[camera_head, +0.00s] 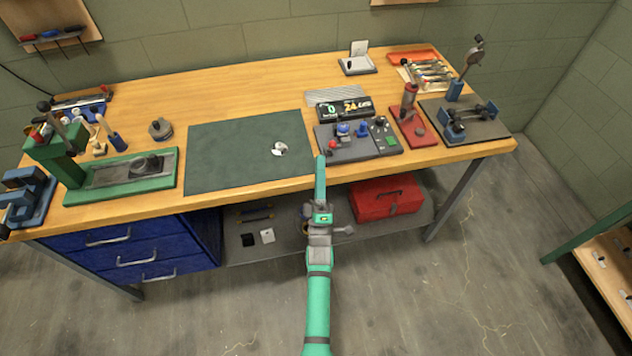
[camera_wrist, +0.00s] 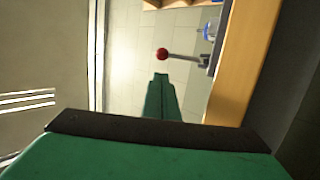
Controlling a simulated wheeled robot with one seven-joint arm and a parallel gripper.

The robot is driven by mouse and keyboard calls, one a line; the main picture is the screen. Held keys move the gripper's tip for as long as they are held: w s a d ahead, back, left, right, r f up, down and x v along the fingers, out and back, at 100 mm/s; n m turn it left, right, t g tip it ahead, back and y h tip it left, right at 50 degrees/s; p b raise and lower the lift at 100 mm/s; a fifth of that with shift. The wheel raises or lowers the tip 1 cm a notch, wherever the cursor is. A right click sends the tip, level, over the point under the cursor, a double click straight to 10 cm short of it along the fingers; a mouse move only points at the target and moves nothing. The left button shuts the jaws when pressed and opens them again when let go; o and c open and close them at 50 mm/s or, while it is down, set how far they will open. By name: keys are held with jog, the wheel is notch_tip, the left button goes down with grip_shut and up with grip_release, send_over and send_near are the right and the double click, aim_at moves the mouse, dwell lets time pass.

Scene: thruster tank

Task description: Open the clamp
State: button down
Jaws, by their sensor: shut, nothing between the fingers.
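My gripper (camera_head: 320,160) is shut and empty, its long green fingers reaching toward the front edge of the workbench, just left of the grey control box (camera_head: 345,150). In the wrist view the closed fingertips (camera_wrist: 160,77) point at a lever with a red ball knob (camera_wrist: 162,54) on a metal rod. The knob appears just beyond the tips; whether they touch is not clear. The rod runs right to a grey mount near a wooden edge (camera_wrist: 238,80). This lever may be the clamp's handle, but I cannot tell.
A dark green mat (camera_head: 225,165) with a small white part lies left of my gripper. A red pump-like stand (camera_head: 410,115) and a dark plate with blue blocks (camera_head: 480,130) are at right. A red toolbox (camera_head: 386,198) sits below the bench. Floor in front is clear.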

aim_at(331, 146)
jog(key=shift+w+d+r, duration=0.45)
jog(key=shift+w+d, duration=0.3)
jog(key=shift+w, duration=0.05)
